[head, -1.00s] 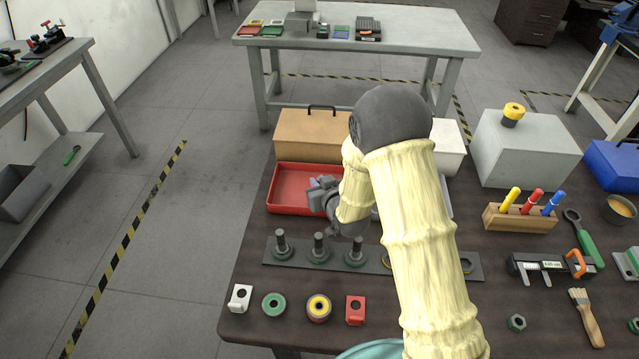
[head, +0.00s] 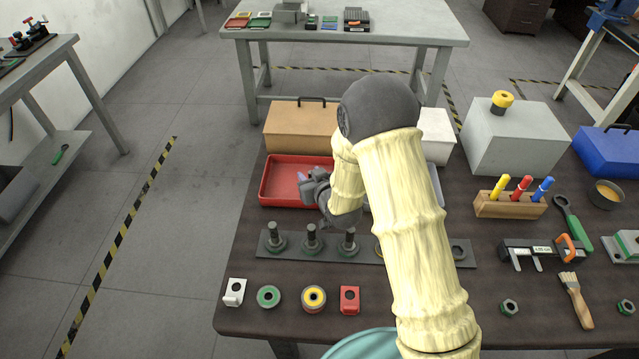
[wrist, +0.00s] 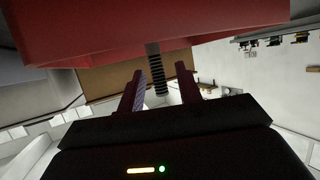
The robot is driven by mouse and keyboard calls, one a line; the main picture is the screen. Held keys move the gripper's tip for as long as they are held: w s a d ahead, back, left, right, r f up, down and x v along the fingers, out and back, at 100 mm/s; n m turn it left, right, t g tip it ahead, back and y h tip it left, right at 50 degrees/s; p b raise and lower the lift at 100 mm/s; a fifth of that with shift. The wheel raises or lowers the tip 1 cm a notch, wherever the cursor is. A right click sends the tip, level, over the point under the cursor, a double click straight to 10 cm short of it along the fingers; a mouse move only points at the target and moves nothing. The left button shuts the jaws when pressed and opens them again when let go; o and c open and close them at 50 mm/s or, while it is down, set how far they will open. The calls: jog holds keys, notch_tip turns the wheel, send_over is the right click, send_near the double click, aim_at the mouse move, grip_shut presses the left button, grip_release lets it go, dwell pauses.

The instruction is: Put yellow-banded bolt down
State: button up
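My gripper (head: 318,186) is at the right part of the red tray (head: 279,203), low beside its near rim. In the wrist view the two fingers of my gripper (wrist: 161,82) stand apart. A dark threaded bolt shaft (wrist: 157,72) shows between them, with a gap visible on its right. Its upper end in the picture meets the red tray wall (wrist: 110,45). No yellow band shows on this shaft, and its head is not visible. In the head view the arm and gripper hide the bolt.
A grey plate (head: 310,254) with several upright bolts (head: 312,236) lies in front of the tray. A tan box (head: 295,130) stands behind.

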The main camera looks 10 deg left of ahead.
jog(key=p+v, duration=0.1)
jog(key=v, duration=1.1)
jog(key=shift+w+d, duration=0.1)
dwell(0.4)
jog(key=s+d+r+m+g+h, duration=0.25)
jog(key=d+g+h, duration=0.2)
jog(key=d, duration=0.75)
jog(key=s+d+r+m+g+h, duration=0.1)
jog(key=s+d+r+g, duration=0.1)
jog(key=s+d, duration=0.2)
jog(key=s+d+r+m+g+h, duration=0.1)
jog(key=s+d+r+m+g, duration=0.1)
jog(key=s, duration=0.5)
jog(key=shift+s+d, duration=0.15)
jog(key=shift+d, duration=0.7)
